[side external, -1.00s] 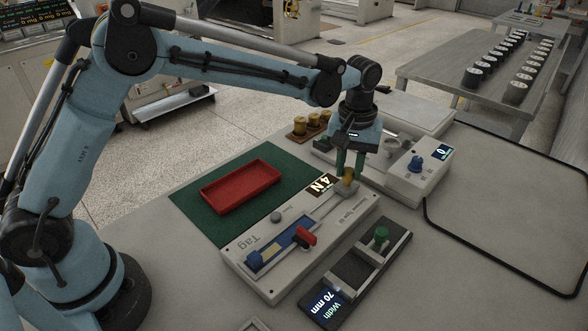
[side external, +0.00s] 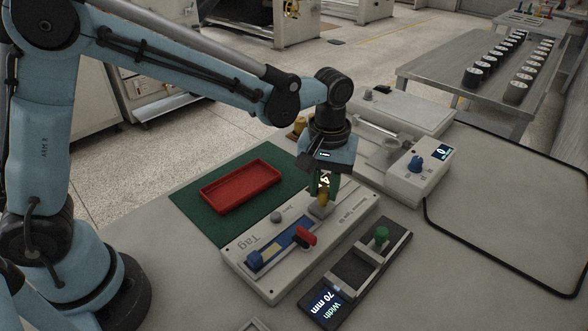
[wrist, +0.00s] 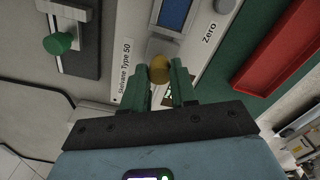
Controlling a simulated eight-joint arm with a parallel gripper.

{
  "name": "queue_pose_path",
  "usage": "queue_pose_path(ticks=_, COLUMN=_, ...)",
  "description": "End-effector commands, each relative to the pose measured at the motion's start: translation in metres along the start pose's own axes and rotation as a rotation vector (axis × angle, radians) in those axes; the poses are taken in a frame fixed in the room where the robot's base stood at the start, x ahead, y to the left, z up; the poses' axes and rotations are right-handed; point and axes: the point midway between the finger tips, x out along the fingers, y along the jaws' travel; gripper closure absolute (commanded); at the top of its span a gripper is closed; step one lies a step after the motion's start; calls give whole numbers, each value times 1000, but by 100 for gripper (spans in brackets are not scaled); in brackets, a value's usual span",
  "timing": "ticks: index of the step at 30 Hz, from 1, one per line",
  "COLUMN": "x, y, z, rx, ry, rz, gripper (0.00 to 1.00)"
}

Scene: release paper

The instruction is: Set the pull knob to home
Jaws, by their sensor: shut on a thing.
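The pull knob (side external: 322,197) is a brass-coloured knob on a grey sliding block on the white tester (side external: 232,256). In the wrist view the knob (wrist: 160,69) sits between the green fingers of my gripper (wrist: 161,74). My gripper (side external: 324,187) is shut on the knob from above in the side view. The block stands partway along the tester, near the blue strip and the red clamp (side external: 305,237). My wrist and fingers partly hide the 4 N display and the track behind the knob.
A red tray (side external: 240,186) lies on a green mat (side external: 205,213) to the left. A dark width gauge (side external: 346,272) with a green knob (side external: 381,234) lies in front. A white device with a blue dial (side external: 415,163) stands behind right. The right tabletop is clear.

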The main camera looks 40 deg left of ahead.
Motion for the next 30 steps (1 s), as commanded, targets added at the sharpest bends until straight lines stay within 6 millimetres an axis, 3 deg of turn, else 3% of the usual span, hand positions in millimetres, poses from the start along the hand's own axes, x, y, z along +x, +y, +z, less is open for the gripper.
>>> queue_pose_path(ticks=11, x=-1, y=-3, z=7, rx=2, ry=-8, rz=-2, gripper=100)
queue_pose_path(ticks=12, x=-1, y=-3, z=8, rx=2, ry=-8, rz=-2, gripper=71)
queue_pose_path(ticks=17, x=-1, y=-3, z=7, rx=2, ry=-6, rz=-1, gripper=47)
queue_pose_path(ticks=26, x=-1, y=-3, z=5, rx=1, ry=-3, rz=0, gripper=47)
queue_pose_path(ticks=30, x=-11, y=-3, z=5, rx=1, ry=-2, rz=0, gripper=47)
